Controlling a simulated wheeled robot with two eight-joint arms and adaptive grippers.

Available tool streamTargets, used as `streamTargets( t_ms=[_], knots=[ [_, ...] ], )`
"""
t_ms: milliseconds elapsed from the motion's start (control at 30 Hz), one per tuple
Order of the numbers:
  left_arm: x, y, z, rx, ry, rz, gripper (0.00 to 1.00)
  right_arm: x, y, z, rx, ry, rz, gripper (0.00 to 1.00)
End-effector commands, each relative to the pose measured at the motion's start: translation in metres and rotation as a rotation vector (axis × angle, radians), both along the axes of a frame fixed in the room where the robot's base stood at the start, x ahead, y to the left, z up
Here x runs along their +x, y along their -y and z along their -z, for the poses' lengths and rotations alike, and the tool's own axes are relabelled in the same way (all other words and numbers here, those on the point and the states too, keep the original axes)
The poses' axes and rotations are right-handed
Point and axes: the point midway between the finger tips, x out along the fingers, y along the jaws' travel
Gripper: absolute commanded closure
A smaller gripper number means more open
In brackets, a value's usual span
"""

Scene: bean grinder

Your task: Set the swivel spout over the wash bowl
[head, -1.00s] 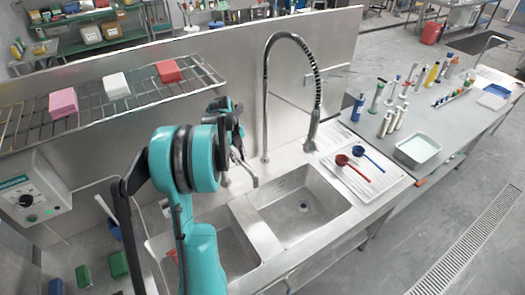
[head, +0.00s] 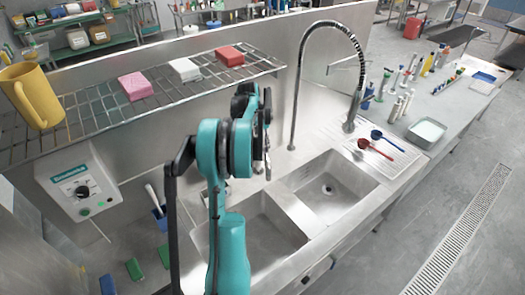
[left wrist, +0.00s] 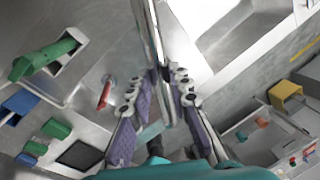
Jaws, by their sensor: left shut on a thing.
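Two steel sink bowls are set side by side: the left bowl (head: 268,228) and the right bowl (head: 322,198), with a flat divider between them. I cannot tell which is the wash bowl. The swivel spout (head: 267,160) shows as a short metal pipe behind the divider, mostly hidden by my left arm. My left gripper (head: 256,105) is above the back of the sink. In the left wrist view, my left gripper (left wrist: 160,85) is shut on the shiny spout pipe (left wrist: 147,28), with a finger on each side. My right gripper is not in view.
A tall spring-hose tap (head: 293,95) rises behind the right bowl. A wire shelf (head: 100,120) with sponges and a yellow jug (head: 32,95) hangs at the upper left. Red and blue scoops (head: 375,148) lie on the right drainboard.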

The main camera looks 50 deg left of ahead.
Motion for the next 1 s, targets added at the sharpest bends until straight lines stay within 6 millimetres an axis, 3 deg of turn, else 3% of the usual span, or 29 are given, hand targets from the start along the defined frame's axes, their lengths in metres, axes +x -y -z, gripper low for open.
streamTargets(
  t_ms=[400,433,500,1000],
  knots=[
    [0.0020,-0.0021,-0.0016,0.002,0.002,0.004,1.00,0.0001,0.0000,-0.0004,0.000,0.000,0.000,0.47],
    [0.0020,-0.0021,-0.0016,0.002,0.002,0.005,0.79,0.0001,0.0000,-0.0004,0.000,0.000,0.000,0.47],
    [0.0020,-0.0020,-0.0015,0.001,0.002,0.005,0.60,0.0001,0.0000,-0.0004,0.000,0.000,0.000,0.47],
    [0.0014,-0.0011,-0.0007,0.000,0.001,0.004,0.60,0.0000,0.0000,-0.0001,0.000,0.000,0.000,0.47]
  ],
)
